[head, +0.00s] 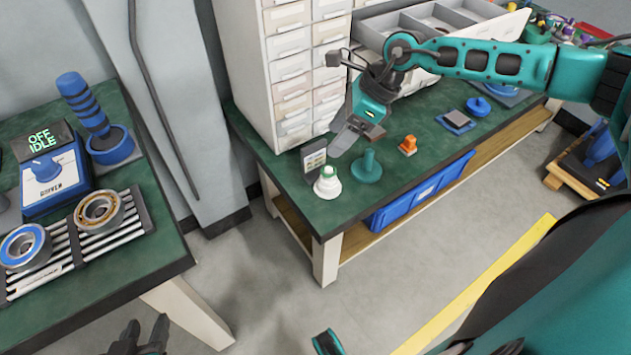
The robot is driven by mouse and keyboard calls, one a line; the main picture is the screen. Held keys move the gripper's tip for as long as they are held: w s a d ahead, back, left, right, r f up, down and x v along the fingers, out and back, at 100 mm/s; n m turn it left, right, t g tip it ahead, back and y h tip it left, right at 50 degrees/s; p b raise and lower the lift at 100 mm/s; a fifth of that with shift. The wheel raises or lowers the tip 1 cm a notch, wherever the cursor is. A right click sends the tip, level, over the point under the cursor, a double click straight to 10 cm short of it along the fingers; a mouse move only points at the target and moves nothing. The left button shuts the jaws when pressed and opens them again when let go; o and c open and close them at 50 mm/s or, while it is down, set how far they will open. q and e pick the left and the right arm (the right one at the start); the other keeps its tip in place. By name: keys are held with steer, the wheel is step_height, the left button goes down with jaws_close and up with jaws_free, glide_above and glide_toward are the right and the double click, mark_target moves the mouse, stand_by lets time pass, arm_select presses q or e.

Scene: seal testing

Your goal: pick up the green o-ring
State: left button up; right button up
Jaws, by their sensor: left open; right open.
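A small green ring (328,170), which looks like the green o-ring, sits around the upper part of a white stepped cone (327,187) near the front left corner of the green-topped bench (330,218). My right gripper (342,143) reaches in from the right, pointing down. It is open, with its fingers above and slightly right of the cone, apart from the ring. Nothing shows between its fingers. My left gripper (142,335) is at the bottom left edge, open and empty, low over the floor and far from the ring. Its lower part is cut off.
A teal peg on a round base (368,167) stands right of the cone, and a small dark panel (314,160) behind it. An orange part (408,145) lies further right. A white drawer cabinet (290,70) rises behind. A second bench at left holds bearings and a blue device (50,170).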

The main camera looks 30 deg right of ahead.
steer(key=d+h, duration=0.2)
steer(key=d, duration=0.2)
steer(key=b, duration=0.1)
glide_toward(329, 169)
steer(key=f, duration=0.2)
steer(key=shift+w+a+b+x, duration=0.15)
steer(key=shift+b+x, duration=0.25)
steer(key=shift+x, duration=1.1)
steer(key=shift+w+a+b+x, duration=0.15)
steer(key=shift+b+x, duration=0.2)
steer(key=shift+x, duration=1.2)
arm_select(q)
step_height(329, 169, down, 2)
steer(key=shift+a+f, duration=0.1)
steer(key=shift+a, duration=0.05)
arm_select(e)
steer(key=shift+d+r, duration=0.1)
steer(key=shift+r, duration=0.05)
